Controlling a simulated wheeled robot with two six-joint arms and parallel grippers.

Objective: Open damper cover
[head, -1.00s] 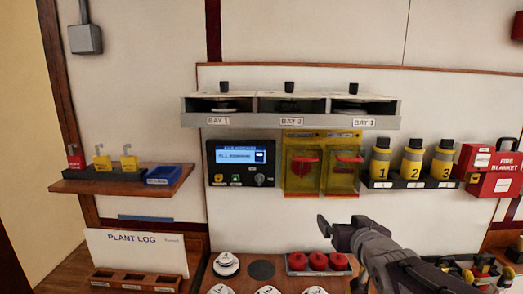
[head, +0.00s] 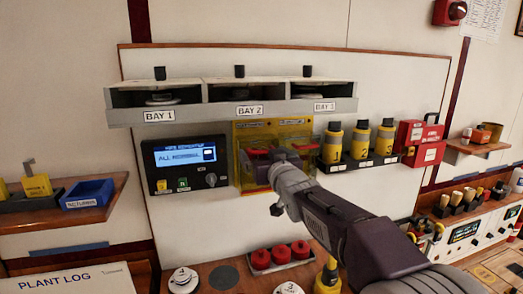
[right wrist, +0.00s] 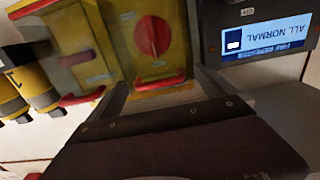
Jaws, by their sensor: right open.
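A yellow damper panel (head: 305,130) hangs on the wall under the bay shelf, with two damper covers side by side. My right gripper (head: 272,163) is in front of it and hides much of both covers. The right wrist view is upside down and shows a yellow-framed damper cover (right wrist: 150,45) with a round red knob (right wrist: 152,36) behind it. A red bar (right wrist: 160,84) on that cover lies between my open fingertips; I cannot tell whether they touch it. The second cover's red bar (right wrist: 82,97) shows beside it. My left gripper is not in view.
A control panel (head: 187,165) reading "ALL NORMAL" is just left of the covers. Yellow bottles (head: 360,142) stand just right of them. The bay shelf (head: 235,112) juts out above. A tray of red caps (head: 280,257) is on the counter below.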

